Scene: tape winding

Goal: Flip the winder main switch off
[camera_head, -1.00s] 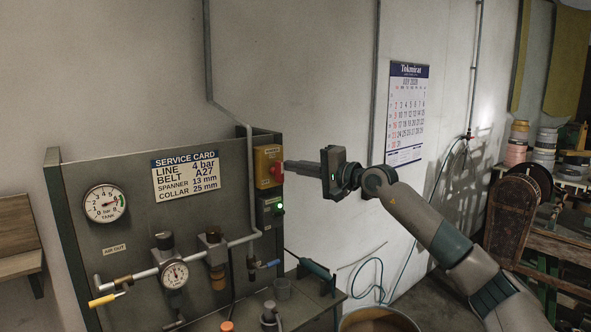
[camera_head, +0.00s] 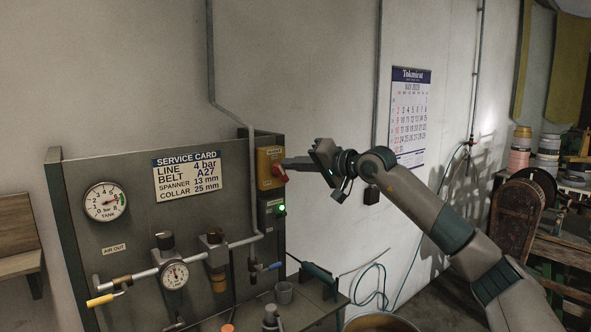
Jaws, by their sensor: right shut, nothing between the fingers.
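The winder main switch is a yellow box (camera_head: 266,166) with a red handle (camera_head: 280,173), at the upper right of the dark service panel. The red handle now sits tilted at the box's right side. My right gripper (camera_head: 286,164) reaches in from the right with its fingers shut and empty. Its fingertips are at the red handle and seem to touch it, though the exact contact is hard to tell. My left gripper is not in view.
Below the switch is a dark box with a lit green lamp (camera_head: 280,209). The panel (camera_head: 130,240) carries gauges, pipes and a service card (camera_head: 187,176). A calendar (camera_head: 409,115) hangs on the wall behind my right arm.

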